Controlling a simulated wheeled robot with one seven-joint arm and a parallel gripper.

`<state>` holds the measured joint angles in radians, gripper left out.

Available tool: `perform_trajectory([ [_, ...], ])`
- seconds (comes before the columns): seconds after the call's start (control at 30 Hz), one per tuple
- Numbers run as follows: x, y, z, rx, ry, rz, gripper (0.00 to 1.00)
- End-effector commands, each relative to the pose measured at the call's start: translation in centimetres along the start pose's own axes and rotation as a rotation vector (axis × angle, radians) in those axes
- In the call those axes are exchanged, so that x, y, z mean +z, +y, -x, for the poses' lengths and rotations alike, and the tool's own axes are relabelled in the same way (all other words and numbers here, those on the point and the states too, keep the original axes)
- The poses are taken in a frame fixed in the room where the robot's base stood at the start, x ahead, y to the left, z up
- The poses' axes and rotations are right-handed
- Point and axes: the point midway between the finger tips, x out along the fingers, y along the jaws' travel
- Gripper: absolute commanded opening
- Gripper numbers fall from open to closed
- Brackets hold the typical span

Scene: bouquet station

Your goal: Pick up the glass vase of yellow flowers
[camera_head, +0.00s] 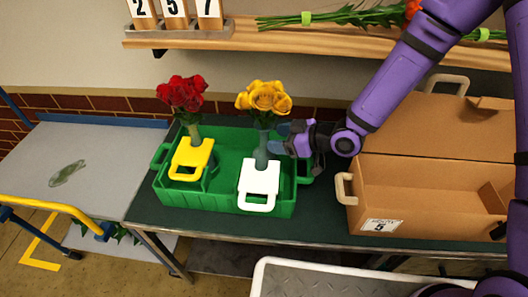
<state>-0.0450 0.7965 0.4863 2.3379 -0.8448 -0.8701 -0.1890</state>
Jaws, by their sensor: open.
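The glass vase (262,153) is slim and grey-blue and stands upright at the right side of a green crate (226,202). Its yellow flowers (264,97) rise above the crate. A white piece with a handle opening (259,178) is in front of its lower part and hides the base. My purple gripper (280,138) comes in from the right at vase height. It is open, with its grey fingertips close beside the vase's right side. I cannot tell whether they touch the glass.
Red flowers (182,93) stand behind a yellow handled piece (190,160) in the crate's left part. An open cardboard box (412,187) is to the right. A wooden shelf (250,38) with number cards runs above. A grey cart top (75,165) at left is mostly clear.

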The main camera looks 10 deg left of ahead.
Motion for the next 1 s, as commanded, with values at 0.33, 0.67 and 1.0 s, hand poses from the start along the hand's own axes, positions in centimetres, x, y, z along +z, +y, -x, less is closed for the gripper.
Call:
perform_trajectory([
  [0.33,0.2,0.0,-4.0,-0.001,0.0,0.0,0.61],
  [0.67,0.1,0.1,-5.1,0.001,0.0,0.0,0.61],
  [1.0,0.1,0.0,-5.0,0.001,0.0,0.0,0.0],
])
